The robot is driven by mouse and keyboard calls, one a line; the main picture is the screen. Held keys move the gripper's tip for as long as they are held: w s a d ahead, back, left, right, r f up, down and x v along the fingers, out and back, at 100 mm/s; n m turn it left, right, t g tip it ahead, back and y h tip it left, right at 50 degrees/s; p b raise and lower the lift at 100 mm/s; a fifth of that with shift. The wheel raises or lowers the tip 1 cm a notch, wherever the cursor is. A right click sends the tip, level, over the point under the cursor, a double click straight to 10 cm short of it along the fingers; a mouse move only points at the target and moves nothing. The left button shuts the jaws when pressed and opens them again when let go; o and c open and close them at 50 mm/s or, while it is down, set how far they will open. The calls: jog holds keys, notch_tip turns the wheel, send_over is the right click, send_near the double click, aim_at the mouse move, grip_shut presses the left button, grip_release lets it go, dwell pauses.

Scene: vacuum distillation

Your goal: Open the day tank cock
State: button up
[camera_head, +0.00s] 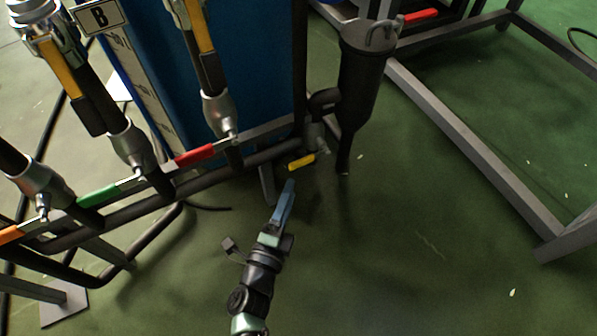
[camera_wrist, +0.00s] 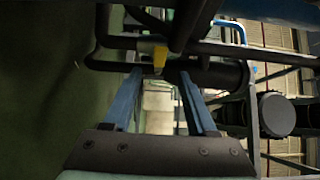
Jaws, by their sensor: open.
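A small yellow lever handle (camera_head: 301,162) sits low on the dark pipework near the dark cylindrical vessel (camera_head: 361,75). I take it to be the day tank cock, but no label on it shows. My gripper (camera_head: 290,183) is just below and left of the yellow lever in the head view, apart from it. In the wrist view my gripper (camera_wrist: 161,72) is open, with its two blue fingers spread and nothing between them. There the yellow lever (camera_wrist: 160,56) shows just beyond the fingertips, lined up with the gap. Dark pipes partly hide its valve body.
Red (camera_head: 195,155), green (camera_head: 98,196) and orange (camera_head: 12,235) levers line the pipe to the left. A blue tank (camera_head: 270,60) stands behind. A grey frame (camera_head: 470,150) is at right. The green floor (camera_head: 430,260) there is clear.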

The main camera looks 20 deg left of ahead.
aim_at(300, 165)
jog(key=w, duration=0.2)
jog(key=w+b, duration=0.1)
jog(key=w, duration=0.1)
jog(key=w+a+b, duration=0.1)
jog(key=w, duration=0.2)
grip_shut()
dwell(1.3)
